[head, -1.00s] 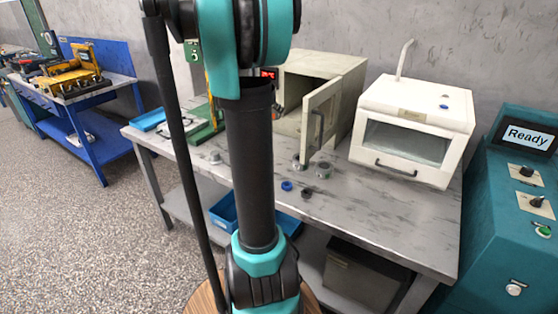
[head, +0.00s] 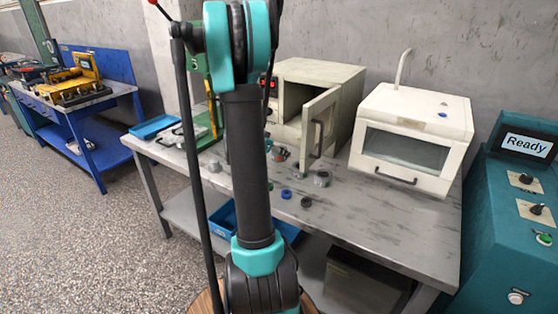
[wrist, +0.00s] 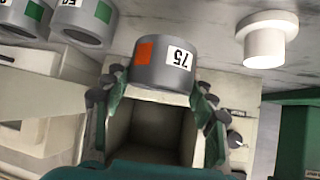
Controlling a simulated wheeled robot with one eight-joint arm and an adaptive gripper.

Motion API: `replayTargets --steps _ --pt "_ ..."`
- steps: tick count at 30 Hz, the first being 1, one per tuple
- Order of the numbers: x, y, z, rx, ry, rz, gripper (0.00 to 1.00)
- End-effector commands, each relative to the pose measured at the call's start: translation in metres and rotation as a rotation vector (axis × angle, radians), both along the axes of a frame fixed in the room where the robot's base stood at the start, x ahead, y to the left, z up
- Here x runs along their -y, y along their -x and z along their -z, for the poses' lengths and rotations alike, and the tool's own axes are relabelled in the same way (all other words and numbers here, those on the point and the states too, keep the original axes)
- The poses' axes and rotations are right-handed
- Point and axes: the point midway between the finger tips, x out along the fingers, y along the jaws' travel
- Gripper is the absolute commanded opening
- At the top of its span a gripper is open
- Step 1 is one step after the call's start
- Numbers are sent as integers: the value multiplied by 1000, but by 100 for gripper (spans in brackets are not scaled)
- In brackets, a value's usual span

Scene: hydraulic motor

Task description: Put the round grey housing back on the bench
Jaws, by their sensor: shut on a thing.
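In the wrist view a round grey housing (wrist: 162,62) with an orange patch and a "75" label sits between the fingers of my gripper (wrist: 156,92). The fingers are shut on its sides. In the head view a small grey and orange piece (head: 280,154), apparently this housing, shows just right of my arm, in front of the open box oven. My gripper there is mostly hidden behind my arm. The grey bench (head: 375,215) lies below. I cannot tell how high the housing is above it.
Two similar grey cylinders with green patches (wrist: 84,24) stand close by, at the wrist view's upper left. A white flanged part (wrist: 267,40) is to the right. The oven door (head: 320,125) stands open. A blue ring (head: 286,193) and dark ring (head: 306,201) lie near the front edge. The bench's right front is clear.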

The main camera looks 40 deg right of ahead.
Motion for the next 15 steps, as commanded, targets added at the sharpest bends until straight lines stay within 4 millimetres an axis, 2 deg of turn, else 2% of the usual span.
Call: replayTargets --steps 5,12,15 --pt "0 0 11 0 0 0 7" --pt "0 0 38 0 1 0 7" --pt "0 0 42 0 1 0 7"
